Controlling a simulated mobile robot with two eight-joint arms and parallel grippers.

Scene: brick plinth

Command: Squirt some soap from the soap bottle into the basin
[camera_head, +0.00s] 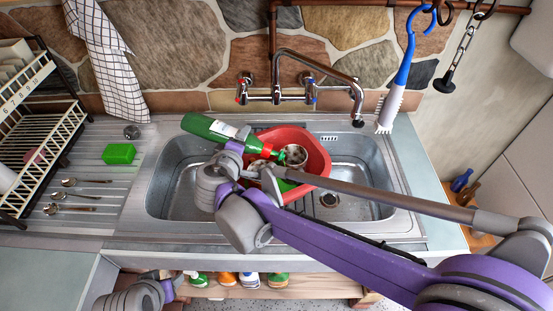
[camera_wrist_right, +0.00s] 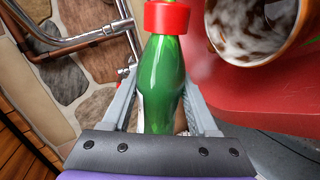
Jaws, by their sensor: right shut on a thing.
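A green soap bottle (camera_head: 208,127) with a red cap lies tilted over the sink in the head view, its cap end pointing down to the right. It also shows in the right wrist view (camera_wrist_right: 163,85), between the two fingers. My right gripper (camera_head: 236,146) is shut on the bottle and holds it above the red basin (camera_head: 318,152). The basin sits in the metal sink and holds a cup (camera_head: 295,155) and something green. In the right wrist view the cup (camera_wrist_right: 292,45) has brown stains inside. My left gripper is low at the left, its fingers not clear.
A wall tap (camera_head: 318,68) reaches over the sink's back right. A dish rack (camera_head: 40,130), a green sponge (camera_head: 119,153) and several spoons (camera_head: 70,182) are at the left. A blue-handled brush (camera_head: 395,95) hangs at the right. Several bottles stand on the shelf below.

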